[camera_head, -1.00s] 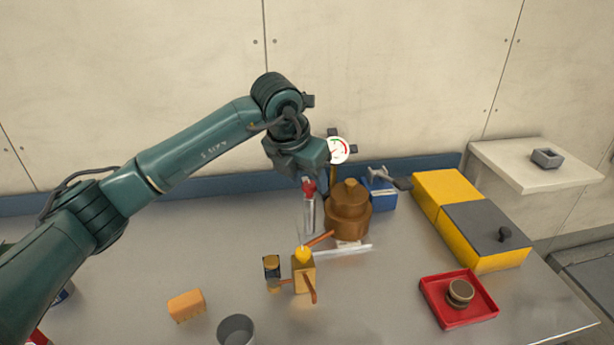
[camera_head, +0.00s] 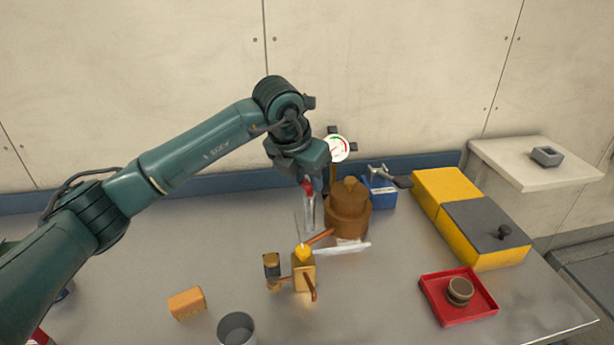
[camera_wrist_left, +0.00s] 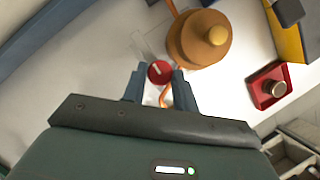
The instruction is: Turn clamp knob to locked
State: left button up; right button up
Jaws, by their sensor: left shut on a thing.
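The clamp knob (camera_wrist_left: 159,72) is round and red with a pale mark across its face. In the left wrist view it sits between the two fingers of my left gripper (camera_wrist_left: 158,78), which is shut on it. In the head view the red knob (camera_head: 308,187) shows just under my left gripper (camera_head: 309,180), on top of a pale upright clamp part (camera_head: 307,213). A brown domed housing (camera_head: 347,212) stands close to its right. The fingers partly hide the knob, and I cannot read a locked mark. My right gripper is out of view.
A dial gauge (camera_head: 337,148) stands behind the housing. A brass valve block (camera_head: 303,271) with copper pipes is in front. A blue box (camera_head: 380,192), a yellow case (camera_head: 449,188) and a red tray (camera_head: 430,298) are to the right. An orange block (camera_head: 187,303) and grey cup (camera_head: 236,328) lie front left.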

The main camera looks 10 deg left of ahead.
pick_arm(q)
jog(key=shift+m, duration=0.3)
jog(key=shift+w+a+m+g+h+b, duration=0.15)
jog(key=shift+m+h+b, duration=0.15)
jog(key=shift+m, duration=0.3)
jog(key=shift+s+m+g+h+b, duration=0.1)
jog(key=shift+m+g+h+b, duration=0.1)
jog(key=shift+m+b, duration=0.3)
jog(key=m, duration=0.2)
jog(key=m+g+h, duration=0.1)
jog(key=m, duration=0.2)
jog(key=shift+w+r+m+g, duration=0.1)
jog(key=shift+w+m+g, duration=0.1)
jog(key=shift+m+g, duration=0.1)
jog(key=m+g, duration=0.1)
jog(key=m, duration=0.3)
jog(key=shift+w+a+m+g+h, duration=0.1)
jog(key=shift+w+m+g+h, duration=0.1)
jog(key=shift+m+g+h, duration=0.15)
jog(key=shift+w+m+g+p, duration=0.15)
jog(key=shift+m+g+p, duration=0.5)
jog(key=shift+m, duration=1.5)
jog(key=shift+g, duration=0.25)
jog(key=o, duration=1)
